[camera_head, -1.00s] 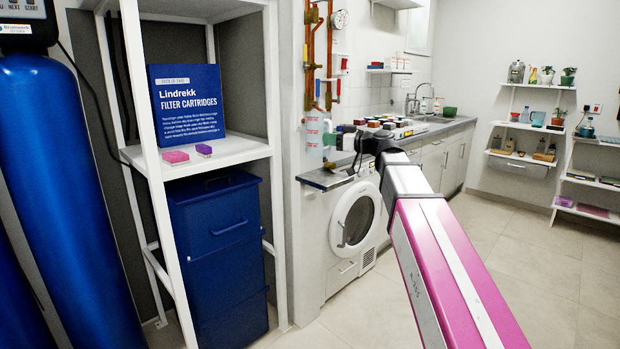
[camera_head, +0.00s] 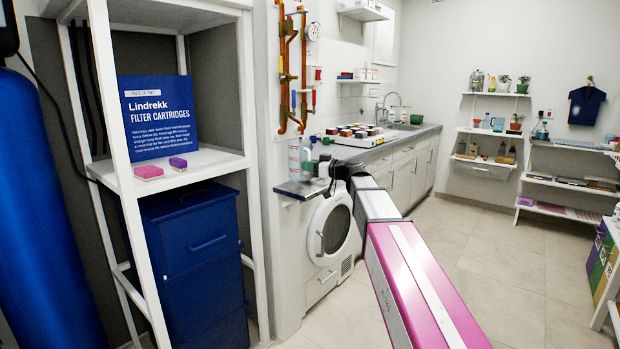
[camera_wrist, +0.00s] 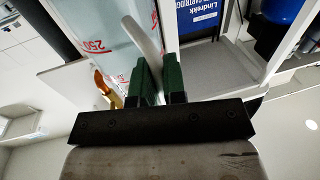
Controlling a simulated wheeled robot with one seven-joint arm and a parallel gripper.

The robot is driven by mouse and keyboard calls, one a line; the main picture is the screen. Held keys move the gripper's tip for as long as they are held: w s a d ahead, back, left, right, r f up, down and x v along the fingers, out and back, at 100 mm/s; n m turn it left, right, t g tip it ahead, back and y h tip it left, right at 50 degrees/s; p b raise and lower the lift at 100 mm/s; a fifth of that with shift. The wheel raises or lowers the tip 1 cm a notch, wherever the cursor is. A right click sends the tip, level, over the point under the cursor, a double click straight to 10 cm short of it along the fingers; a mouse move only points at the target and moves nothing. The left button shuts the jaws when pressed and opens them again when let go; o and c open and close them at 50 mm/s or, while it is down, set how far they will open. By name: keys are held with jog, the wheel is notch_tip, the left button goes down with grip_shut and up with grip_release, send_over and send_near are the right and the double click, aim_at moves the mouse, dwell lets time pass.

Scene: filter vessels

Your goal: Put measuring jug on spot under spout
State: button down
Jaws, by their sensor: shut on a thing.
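The clear measuring jug (camera_head: 294,158) with red markings is upright beside the front end of the counter, below the copper pipework. My gripper (camera_head: 318,166) reaches it from the right. In the wrist view the jug (camera_wrist: 92,45) fills the upper left, its red 250 mark readable. The green fingers of my gripper (camera_wrist: 158,82) are shut on its pale handle (camera_wrist: 145,45). A dark slab (camera_head: 298,189) lies just below the jug; I cannot tell whether they touch. The spout and the marked spot cannot be made out clearly.
Copper pipes (camera_head: 283,75) with a gauge run down the wall behind the jug. A tray of several jars (camera_head: 352,133) stands on the counter to the right. A washing machine (camera_head: 327,235) is below. A white shelf unit (camera_head: 205,165) stands at left.

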aim_at(299, 175)
jog(key=shift+w+d+f, duration=0.15)
jog(key=shift+w+f, duration=0.05)
jog(key=shift+f, duration=1.95)
jog(key=c, duration=1.2)
grip_release()
jog(key=shift+f, duration=0.1)
